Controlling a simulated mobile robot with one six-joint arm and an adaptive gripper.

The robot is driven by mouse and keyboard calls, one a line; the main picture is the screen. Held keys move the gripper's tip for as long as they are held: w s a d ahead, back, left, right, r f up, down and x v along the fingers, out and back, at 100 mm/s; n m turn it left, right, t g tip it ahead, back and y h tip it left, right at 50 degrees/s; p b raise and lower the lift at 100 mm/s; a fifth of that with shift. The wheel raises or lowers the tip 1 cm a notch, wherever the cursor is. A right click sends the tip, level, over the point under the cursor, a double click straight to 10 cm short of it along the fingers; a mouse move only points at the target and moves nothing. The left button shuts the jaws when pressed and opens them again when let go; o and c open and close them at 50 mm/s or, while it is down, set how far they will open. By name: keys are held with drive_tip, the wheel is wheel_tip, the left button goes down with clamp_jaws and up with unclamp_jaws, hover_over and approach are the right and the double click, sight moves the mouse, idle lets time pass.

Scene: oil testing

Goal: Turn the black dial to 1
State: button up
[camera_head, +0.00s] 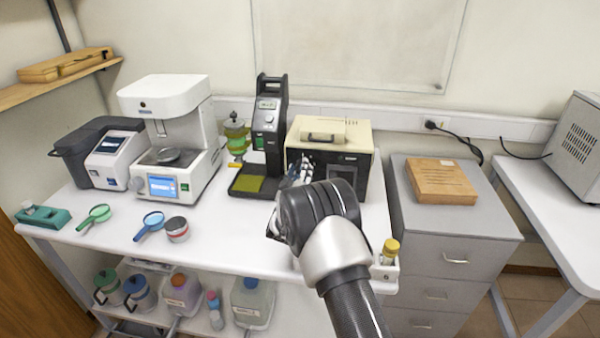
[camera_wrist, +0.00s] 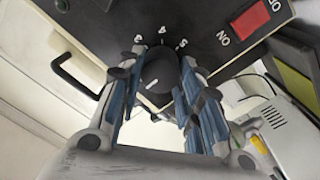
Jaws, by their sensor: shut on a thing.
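The black dial (camera_wrist: 158,72) is on the dark front panel (camera_wrist: 205,50) of a box, in the wrist view. A short white pointer line is on the dial, directed toward the lower left of the picture. In the head view, my gripper (camera_head: 297,172) is in front of the beige-topped black box (camera_head: 317,133), and my arm hides the dial.
A red switch (camera_wrist: 250,19) is beside the dial on the panel. A white instrument (camera_head: 165,97) stands further left.

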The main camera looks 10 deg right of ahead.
idle(0.4)
drive_tip(key=o, duration=1.1)
drive_tip(key=shift+c, duration=0.2)
wheel_tip(320, 180, up, 10)
drive_tip(key=shift+d, duration=0.1)
